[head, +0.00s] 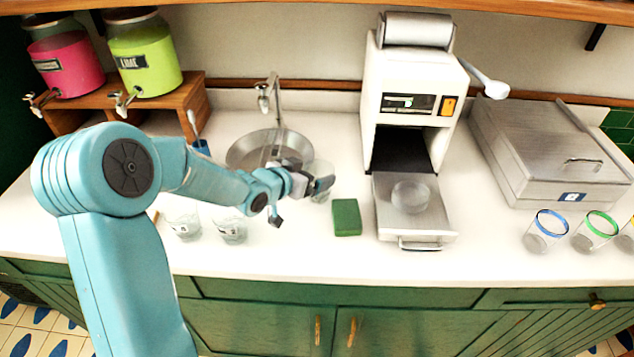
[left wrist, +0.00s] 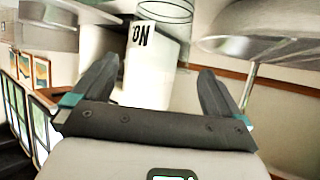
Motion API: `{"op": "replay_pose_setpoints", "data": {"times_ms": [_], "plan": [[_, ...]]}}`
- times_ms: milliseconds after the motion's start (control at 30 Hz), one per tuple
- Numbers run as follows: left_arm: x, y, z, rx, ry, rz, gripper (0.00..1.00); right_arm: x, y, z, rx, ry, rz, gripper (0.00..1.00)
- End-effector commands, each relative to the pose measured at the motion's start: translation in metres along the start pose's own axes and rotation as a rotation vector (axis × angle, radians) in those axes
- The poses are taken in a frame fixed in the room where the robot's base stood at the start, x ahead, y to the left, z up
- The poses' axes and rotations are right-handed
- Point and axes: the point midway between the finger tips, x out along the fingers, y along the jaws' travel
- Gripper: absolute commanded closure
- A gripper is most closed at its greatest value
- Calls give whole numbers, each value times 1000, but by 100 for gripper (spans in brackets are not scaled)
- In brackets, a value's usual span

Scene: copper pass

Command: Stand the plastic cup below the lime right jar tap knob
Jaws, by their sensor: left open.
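The lime jar (head: 143,58) stands on a wooden stand at the left in the head view, beside a pink jar. Its tap (head: 126,101) points down at the front. A clear plastic cup (head: 321,171) stands on the counter right of the sink, partly hidden by my left gripper (head: 318,186). In the left wrist view, my left gripper (left wrist: 155,88) is open. A clear-rimmed, cup-like thing with a white "NO" label (left wrist: 146,42) shows between its fingers, with no visible grip on it. My right gripper is not in view.
Two clear cups (head: 183,222) (head: 231,229) stand at the counter's front, under my left arm. The sink (head: 240,152) and faucet (head: 275,100) lie behind the gripper. A green sponge (head: 347,217), a white machine (head: 410,95) and a steel box (head: 545,150) stand to the right.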

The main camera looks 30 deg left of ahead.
Motion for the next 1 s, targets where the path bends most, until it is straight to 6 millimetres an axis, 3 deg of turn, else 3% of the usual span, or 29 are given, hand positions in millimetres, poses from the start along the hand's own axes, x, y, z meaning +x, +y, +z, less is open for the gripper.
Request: {"op": "replay_pose_setpoints", "data": {"times_ms": [200, 467, 600, 1000], "plan": [[29, 2, -1, 0, 0, 1, 0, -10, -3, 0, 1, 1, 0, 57], [33, 2, 1, 0, 1, 0, 0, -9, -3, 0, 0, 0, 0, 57], [33, 2, 1, 0, 1, 0, 42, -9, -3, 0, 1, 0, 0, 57], [32, 2, 0, 0, -2, 1, 47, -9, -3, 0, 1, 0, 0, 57]]}}
